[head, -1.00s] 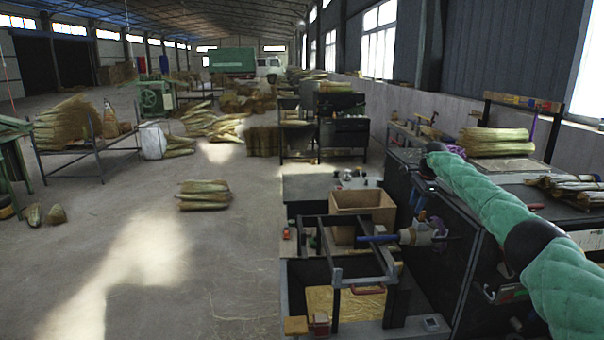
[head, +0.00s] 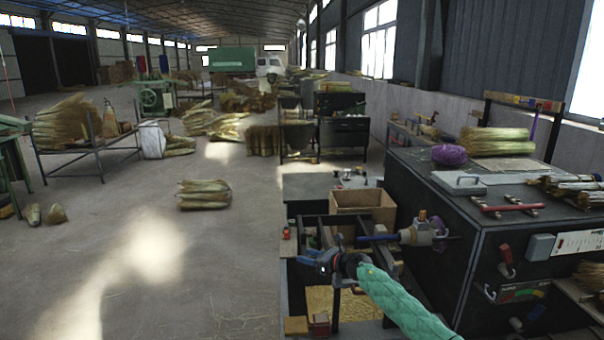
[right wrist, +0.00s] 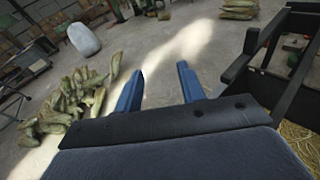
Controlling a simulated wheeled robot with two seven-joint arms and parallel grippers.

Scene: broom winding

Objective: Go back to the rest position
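My right gripper (head: 322,262) is at the end of my green-sleeved arm, in front of the black machine frame (head: 338,223) in the head view. In the right wrist view its two blue fingers (right wrist: 158,88) stand apart with only floor between them, so it is open and empty. A blue-tipped winding spindle (head: 378,238) lies just above and to the right of the gripper in the head view. My left gripper and left arm are not in view.
A black cabinet (head: 420,230) on the right carries a purple ball of twine (head: 449,155) and straw bundles (head: 495,141). A cardboard box (head: 364,204) stands behind the frame. Another straw bundle (head: 204,195) lies on the floor. The floor at left is mostly clear.

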